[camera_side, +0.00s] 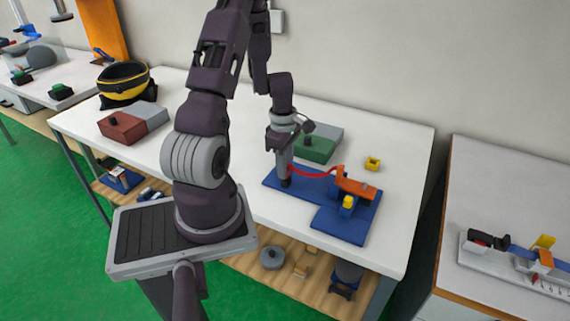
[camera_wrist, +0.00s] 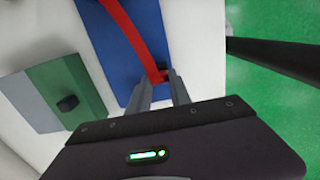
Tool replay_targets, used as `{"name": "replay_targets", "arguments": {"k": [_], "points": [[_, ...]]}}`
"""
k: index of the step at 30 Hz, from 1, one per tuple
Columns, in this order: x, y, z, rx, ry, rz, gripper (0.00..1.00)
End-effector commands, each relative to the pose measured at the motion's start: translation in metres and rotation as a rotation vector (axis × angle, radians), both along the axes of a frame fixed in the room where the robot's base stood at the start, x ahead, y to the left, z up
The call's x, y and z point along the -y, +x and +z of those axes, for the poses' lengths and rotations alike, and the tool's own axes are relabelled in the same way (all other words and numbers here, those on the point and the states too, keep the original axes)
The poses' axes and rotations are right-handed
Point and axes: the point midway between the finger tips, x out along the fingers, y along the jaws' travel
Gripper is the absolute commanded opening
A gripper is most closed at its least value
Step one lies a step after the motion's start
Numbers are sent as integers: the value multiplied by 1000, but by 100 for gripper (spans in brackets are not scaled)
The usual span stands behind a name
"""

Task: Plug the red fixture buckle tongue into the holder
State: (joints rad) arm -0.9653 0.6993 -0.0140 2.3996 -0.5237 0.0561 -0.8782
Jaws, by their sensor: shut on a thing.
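The red strap (camera_side: 312,172) runs from an orange and blue fixture (camera_side: 352,188) on the blue base plate (camera_side: 335,222) to my gripper (camera_side: 287,177). In the wrist view the strap (camera_wrist: 130,32) crosses the blue plate (camera_wrist: 108,45) and ends in a red buckle tongue (camera_wrist: 158,76) between my fingertips (camera_wrist: 160,80). My gripper is shut on this tongue, low over the left part of the plate. A small dark piece (camera_side: 285,183) is at the fingertips in the side view; I cannot tell whether it is the holder or finger.
A green and grey block with a black knob (camera_side: 316,147) stands behind the plate. A yellow piece (camera_side: 372,163) lies at its back right. A red and grey block (camera_side: 122,127) and a yellow-black bowl (camera_side: 123,82) stand at left. The table front right is clear.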

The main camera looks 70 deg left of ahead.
Motion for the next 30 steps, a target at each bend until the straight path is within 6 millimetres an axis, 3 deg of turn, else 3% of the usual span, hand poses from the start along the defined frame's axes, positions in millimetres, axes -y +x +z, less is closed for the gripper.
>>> {"name": "replay_targets", "arguments": {"k": [15, 16, 20, 30], "points": [[0, 0, -4, 0, -1, 1, 2], [0, 0, -4, 0, -1, 1, 26], [0, 0, -4, -1, -1, 1, 50], [-1, 0, 3, 0, 4, -1, 50]]}}
